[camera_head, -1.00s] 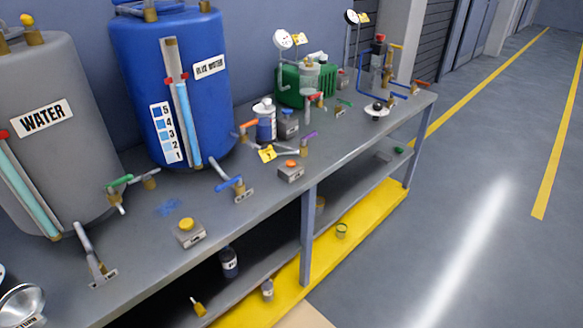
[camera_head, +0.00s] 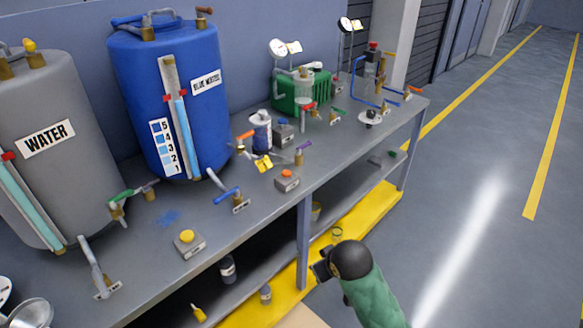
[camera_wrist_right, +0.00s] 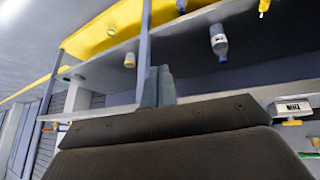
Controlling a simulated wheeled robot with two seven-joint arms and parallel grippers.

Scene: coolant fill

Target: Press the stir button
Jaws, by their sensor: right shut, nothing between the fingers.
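A grey box with a yellow button (camera_head: 187,236) sits near the front edge of the bench. A similar box with an orange button (camera_head: 287,175) sits further right along that edge. I cannot read either label in the head view. In the right wrist view, which is upside down, a box with a yellow button (camera_wrist_right: 292,121) shows a white label too small to read surely. My right gripper (camera_head: 320,269) is in front of the bench, right of the yellow button and apart from it. Its fingers (camera_wrist_right: 158,87) are shut and empty. My left gripper is out of view.
A grey bench (camera_head: 150,278) carries a grey WATER tank (camera_head: 50,165), a blue tank (camera_head: 150,85), valves and gauges. A blue valve handle (camera_head: 227,195) stands between the two buttons. A lower shelf holds a bottle (camera_head: 228,268). The floor to the right is clear.

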